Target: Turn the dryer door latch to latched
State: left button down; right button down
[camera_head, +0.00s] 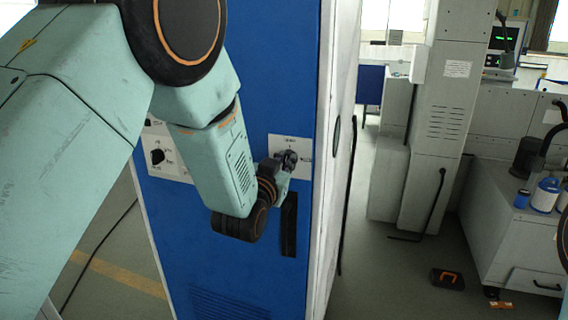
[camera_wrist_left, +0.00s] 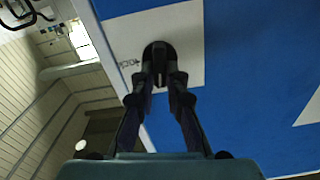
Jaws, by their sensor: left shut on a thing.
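The dryer is a tall cabinet with a blue door (camera_head: 230,60). A white plate (camera_head: 305,170) on the door's right side bears the black door latch, mostly hidden behind my gripper in the head view. In the left wrist view the dark latch knob (camera_wrist_left: 159,52) sits on the white plate (camera_wrist_left: 188,30), with small lettering to its left. My left gripper (camera_head: 288,160) is at the latch. Its two fingers (camera_wrist_left: 160,82) are closed on the latch knob. My right gripper does not show.
A second white panel with a black knob (camera_head: 157,156) is on the door's left side. A black vertical handle (camera_head: 289,225) is below the latch. A grey workbench (camera_head: 490,215) with containers stands at the right. A dark toolbox (camera_head: 447,279) lies on the floor.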

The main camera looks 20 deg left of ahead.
pick_arm(q)
jog(key=m, duration=0.1)
jog(key=m+b, duration=0.1)
jog(key=shift+w+d+r+m, duration=0.15)
jog(key=shift+w+m, duration=0.05)
jog(key=shift+m, duration=0.2)
jog(key=shift+s+d+f+m+b, duration=0.15)
jog(key=shift+m+b, duration=0.7)
jog(key=shift+m, duration=1.3)
jog(key=shift+w+d+f+m+b, duration=0.15)
jog(key=shift+m+b, duration=0.65)
jog(key=shift+m, duration=1.4)
jog(key=shift+s+f+m+b, duration=0.2)
jog(key=shift+m+b, duration=0.65)
jog(key=shift+m, duration=1.3)
jog(key=shift+f, duration=0.1)
jog(key=c, duration=1.8)
grip_release()
jog(key=o, duration=0.4)
jog(key=shift+s+d, duration=0.1)
jog(key=shift+d, duration=0.1)
jog(key=shift+a, duration=0.15)
